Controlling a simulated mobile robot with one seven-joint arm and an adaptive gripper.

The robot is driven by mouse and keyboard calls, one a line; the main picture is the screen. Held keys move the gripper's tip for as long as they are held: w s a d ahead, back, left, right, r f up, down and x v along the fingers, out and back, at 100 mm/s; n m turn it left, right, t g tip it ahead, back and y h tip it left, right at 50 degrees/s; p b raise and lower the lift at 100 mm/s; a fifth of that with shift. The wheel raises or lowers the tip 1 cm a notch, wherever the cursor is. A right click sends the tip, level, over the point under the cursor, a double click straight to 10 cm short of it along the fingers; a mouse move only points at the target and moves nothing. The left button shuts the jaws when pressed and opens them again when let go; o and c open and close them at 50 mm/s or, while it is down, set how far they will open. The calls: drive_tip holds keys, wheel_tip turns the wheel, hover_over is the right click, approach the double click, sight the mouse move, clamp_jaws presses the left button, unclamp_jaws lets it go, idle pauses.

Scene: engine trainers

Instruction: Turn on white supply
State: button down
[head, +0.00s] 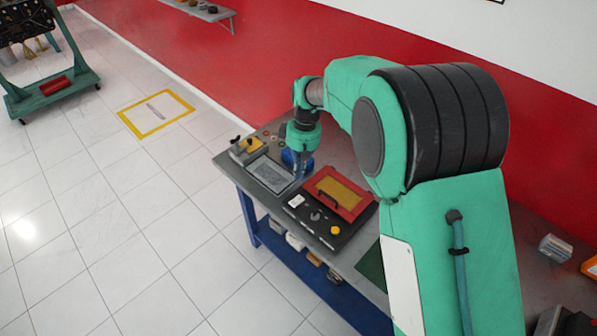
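No unit that I can clearly pick out as a white supply shows in the head view. A black box (345,221) on the bench has a white label (296,201), a grey knob (315,216) and a round yellow button (335,230) on its near face. A red-framed yellow panel (340,193) with a dark handle sits at its back. My gripper (301,173) points down over the bench, just behind and left of this box. It is small and partly merges with a blue round object (289,158), so its fingers are unclear.
A grey flat tray (268,174) and a yellow device with black knobs (246,149) lie at the bench's left end. A blue lower shelf (283,252) holds small boxes. The tiled floor on the left is open.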

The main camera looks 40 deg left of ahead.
sight(298, 200)
drive_tip(key=f, duration=0.4)
drive_tip(key=s+f+b, duration=0.1)
drive_tip(key=f, duration=0.2)
drive_tip(key=f+b, duration=0.1)
drive_tip(key=f, duration=0.3)
drive_tip(key=shift+s+f, duration=0.35)
drive_tip(key=shift+s+d+f+t, duration=0.1)
drive_tip(key=shift+s+f+t, duration=0.35)
drive_tip(key=shift+t, duration=0.55)
drive_tip(key=shift+w+f, duration=0.1)
drive_tip(key=shift+d, duration=0.1)
drive_tip(key=shift+w, duration=0.85)
wheel_tip(298, 200, up, 15)
drive_tip(key=p, duration=0.4)
drive_tip(key=shift+s+f, duration=0.2)
drive_tip(key=shift+s, duration=0.05)
